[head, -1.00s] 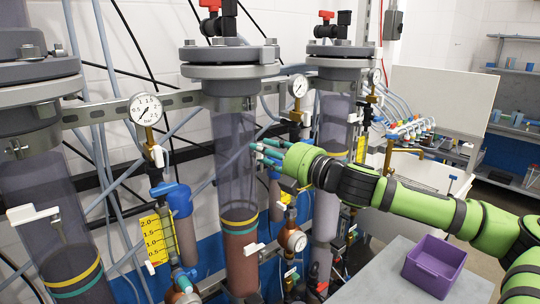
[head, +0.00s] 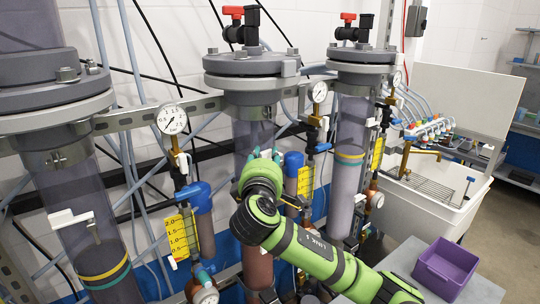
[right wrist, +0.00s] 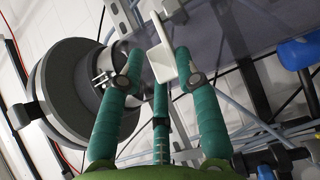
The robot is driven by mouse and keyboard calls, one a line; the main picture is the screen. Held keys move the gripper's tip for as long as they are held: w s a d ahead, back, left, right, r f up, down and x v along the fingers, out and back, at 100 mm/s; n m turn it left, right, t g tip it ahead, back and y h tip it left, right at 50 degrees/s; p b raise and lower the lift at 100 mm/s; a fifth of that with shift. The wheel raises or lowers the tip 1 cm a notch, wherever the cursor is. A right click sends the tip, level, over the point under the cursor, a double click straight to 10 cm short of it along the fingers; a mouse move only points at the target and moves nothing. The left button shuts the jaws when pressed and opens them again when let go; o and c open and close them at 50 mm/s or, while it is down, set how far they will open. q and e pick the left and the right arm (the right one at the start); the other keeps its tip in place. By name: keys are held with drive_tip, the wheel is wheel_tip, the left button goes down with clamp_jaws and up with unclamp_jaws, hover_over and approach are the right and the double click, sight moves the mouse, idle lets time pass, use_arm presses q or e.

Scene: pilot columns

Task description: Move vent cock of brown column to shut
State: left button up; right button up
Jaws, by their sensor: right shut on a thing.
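The middle column (head: 250,132) holds a reddish-brown fill (head: 258,265), mostly behind my arm. On its lid stands a black valve (head: 240,33) with a red handle (head: 232,11) lying level. My right gripper (head: 262,156) is well below that lid, in front of the clear tube. In the right wrist view my teal fingers (right wrist: 158,75) close around a white flat handle (right wrist: 162,62) in front of the tube. The column's grey flange (right wrist: 70,90) is left of the fingers. The exact finger contact is partly hidden. My left gripper is not in view.
A left column (head: 70,170) and a right column (head: 347,175) flank it. Gauges (head: 171,120), blue fittings (head: 196,196) and hoses crowd the gaps. A purple bin (head: 446,263) stands on a grey bench at the lower right.

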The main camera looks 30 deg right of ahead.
drive_tip(key=shift+w+a+f+m+g+h, duration=0.1)
drive_tip(key=shift+w+f+m+g+h, duration=0.05)
drive_tip(key=shift+f+m+g+h, duration=0.15)
drive_tip(key=shift+w+a+f+m+g+h, duration=0.1)
drive_tip(key=shift+f+g+h, duration=0.1)
drive_tip(key=shift+f+g, duration=0.15)
drive_tip(key=o, duration=1)
drive_tip(key=shift+r, duration=0.1)
drive_tip(key=shift+c, duration=0.2)
drive_tip(key=shift+d, duration=0.1)
drive_tip(key=shift+w+r, duration=0.1)
drive_tip(key=shift+w, duration=0.1)
drive_tip(key=v, duration=1.2)
